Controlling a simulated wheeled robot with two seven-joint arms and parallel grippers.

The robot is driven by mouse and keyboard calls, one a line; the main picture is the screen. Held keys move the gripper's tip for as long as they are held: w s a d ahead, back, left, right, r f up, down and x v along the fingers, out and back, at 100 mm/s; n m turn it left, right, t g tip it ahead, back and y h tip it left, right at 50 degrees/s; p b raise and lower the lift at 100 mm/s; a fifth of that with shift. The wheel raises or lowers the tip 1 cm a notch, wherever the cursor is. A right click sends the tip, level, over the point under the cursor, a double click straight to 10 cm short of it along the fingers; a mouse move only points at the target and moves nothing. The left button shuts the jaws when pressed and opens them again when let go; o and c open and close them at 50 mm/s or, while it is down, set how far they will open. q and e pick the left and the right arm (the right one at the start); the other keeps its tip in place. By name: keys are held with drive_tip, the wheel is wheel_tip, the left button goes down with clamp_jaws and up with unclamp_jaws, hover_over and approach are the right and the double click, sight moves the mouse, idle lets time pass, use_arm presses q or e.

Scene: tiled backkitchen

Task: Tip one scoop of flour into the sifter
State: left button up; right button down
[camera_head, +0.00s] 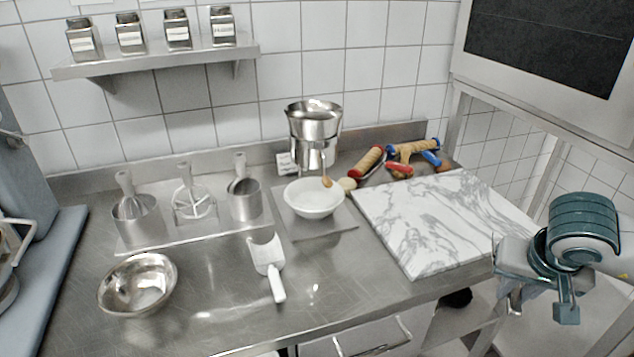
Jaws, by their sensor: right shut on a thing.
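The metal sifter (315,122) stands upright at the back of the counter, wide-mouthed, with a wooden-knobbed handle hanging down in front. A white bowl (314,199) sits below it; I cannot tell whether its white inside holds flour. A scoop (267,255) with a white handle lies on the counter, its handle towards the front edge. My right gripper (508,282) is at the right, beyond the marble board's right front corner and far from scoop and sifter. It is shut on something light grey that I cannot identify. My left gripper is not in view.
A shiny metal bowl (138,284) stands at front left. Several handled metal tools stand on a tray (160,242) behind it. A marble board (440,220) fills the right side, with rolling pins (368,161) behind. The counter around the scoop is clear.

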drive_tip(key=w+a+f+n+y, duration=0.1)
drive_tip(key=w+a+n, duration=0.1)
drive_tip(key=w+a, duration=0.2)
drive_tip(key=w+a+f+n+y, duration=0.1)
drive_tip(key=w+a+n, duration=0.2)
drive_tip(key=a, duration=0.8)
drive_tip(key=shift+w+a+t, duration=0.3)
drive_tip(key=shift+w, duration=0.1)
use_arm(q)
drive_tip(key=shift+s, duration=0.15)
use_arm(e)
drive_tip(key=shift+s+f, duration=0.1)
